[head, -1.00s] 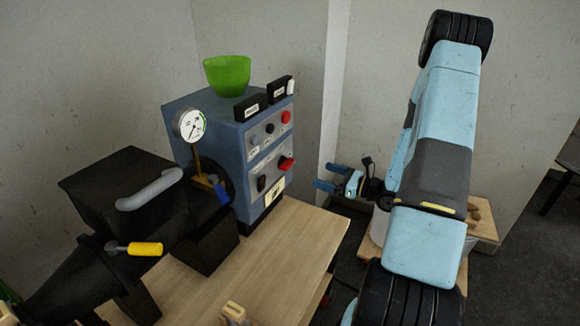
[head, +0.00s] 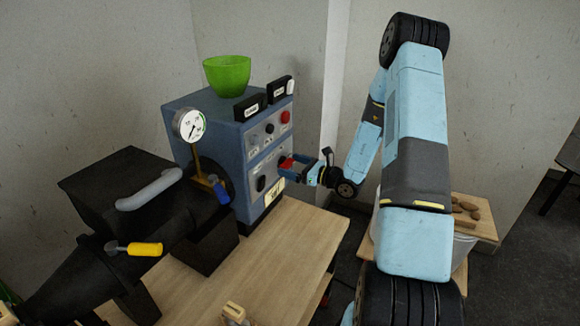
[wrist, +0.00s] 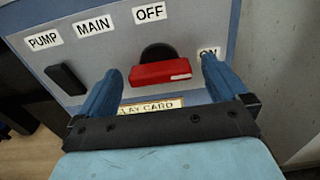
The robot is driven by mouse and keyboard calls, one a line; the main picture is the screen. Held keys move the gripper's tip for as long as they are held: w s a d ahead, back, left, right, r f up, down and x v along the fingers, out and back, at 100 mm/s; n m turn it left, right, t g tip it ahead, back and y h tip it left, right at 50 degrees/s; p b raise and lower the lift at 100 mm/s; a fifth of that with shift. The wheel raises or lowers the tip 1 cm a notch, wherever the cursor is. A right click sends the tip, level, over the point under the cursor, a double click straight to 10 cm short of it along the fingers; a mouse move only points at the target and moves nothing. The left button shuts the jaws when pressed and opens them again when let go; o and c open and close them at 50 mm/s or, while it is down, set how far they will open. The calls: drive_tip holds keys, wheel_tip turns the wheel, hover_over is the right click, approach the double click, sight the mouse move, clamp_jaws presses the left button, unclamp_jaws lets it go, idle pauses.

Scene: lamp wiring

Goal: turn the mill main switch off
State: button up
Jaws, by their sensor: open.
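The mill main switch is a red handle on a black round base, on the front of the blue-grey mill cabinet (head: 208,118). In the wrist view the red handle (wrist: 160,72) lies about level, below the OFF label (wrist: 150,12) and right of the MAIN label (wrist: 93,26). The ON label (wrist: 208,53) is partly hidden by a finger. My gripper (head: 287,165) is open at the switch. In the wrist view my blue fingers (wrist: 160,88) stand either side of the red handle, with gaps visible. I cannot tell whether either touches it.
A black rocker marked PUMP (wrist: 66,78) sits left of the switch. A gauge (head: 189,124) and black machine stand left of the cabinet. A green bowl (head: 228,75) stands on top. The wooden table (head: 285,245) is mostly clear in front.

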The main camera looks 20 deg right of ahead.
drive_tip(key=shift+w+a, duration=0.25)
